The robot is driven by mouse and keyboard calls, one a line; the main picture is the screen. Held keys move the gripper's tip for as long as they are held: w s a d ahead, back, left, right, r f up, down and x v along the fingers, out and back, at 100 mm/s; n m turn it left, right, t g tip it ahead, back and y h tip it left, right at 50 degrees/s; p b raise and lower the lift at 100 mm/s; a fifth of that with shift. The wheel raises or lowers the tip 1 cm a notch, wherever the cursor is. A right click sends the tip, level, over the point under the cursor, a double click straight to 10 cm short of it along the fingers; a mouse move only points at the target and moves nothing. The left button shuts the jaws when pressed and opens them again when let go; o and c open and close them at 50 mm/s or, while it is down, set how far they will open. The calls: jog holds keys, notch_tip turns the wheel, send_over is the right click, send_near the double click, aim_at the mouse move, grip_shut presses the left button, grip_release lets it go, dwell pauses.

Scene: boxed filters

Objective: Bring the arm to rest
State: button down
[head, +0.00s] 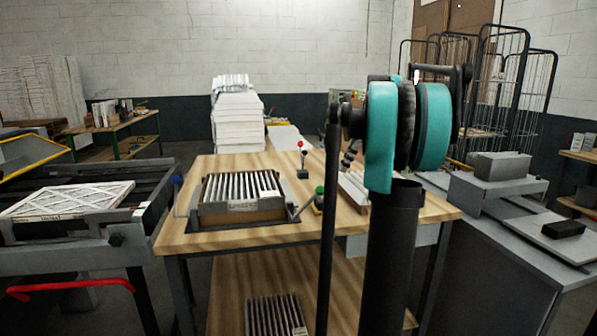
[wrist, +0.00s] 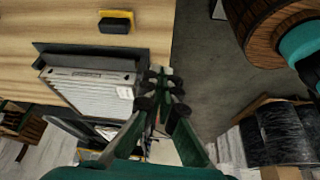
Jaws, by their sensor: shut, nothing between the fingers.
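My arm, with teal joints, stands raised in front of the table's right side in the head view. My gripper (wrist: 160,82) shows in the wrist view with its fingertips together and nothing between them. It appears beside the edge of the wooden table (head: 218,240), to the right of a pleated filter in a box (head: 240,212). That filter also shows in the wrist view (wrist: 92,92). In the head view I cannot clearly make out the gripper behind the arm.
A conveyor with a flat white filter (head: 70,199) stands at left. A grey bench (head: 500,240) stands close at right, with wire cages (head: 500,80) behind. A small red-topped lever (head: 302,160) rises from the table. More filters (head: 275,315) lie on the lower shelf.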

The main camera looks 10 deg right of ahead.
jog(key=s+a+f+m+t+h, duration=0.1)
jog(key=s+a+f+m, duration=0.4)
jog(key=s+f, duration=0.3)
jog(key=s+a+f+m+t+h, duration=0.1)
jog(key=s+a+f+m+h, duration=0.1)
jog(key=s+a+f+m, duration=0.3)
jog(key=s+a+f+m+t+h, duration=0.1)
jog(key=s+a+f+m, duration=0.3)
jog(key=s+f, duration=0.8)
notch_tip(320, 180, down, 10)
jog(key=shift+s+a+m+h, duration=0.15)
jog(key=shift+a+m+h, duration=0.25)
jog(key=shift+m, duration=0.6)
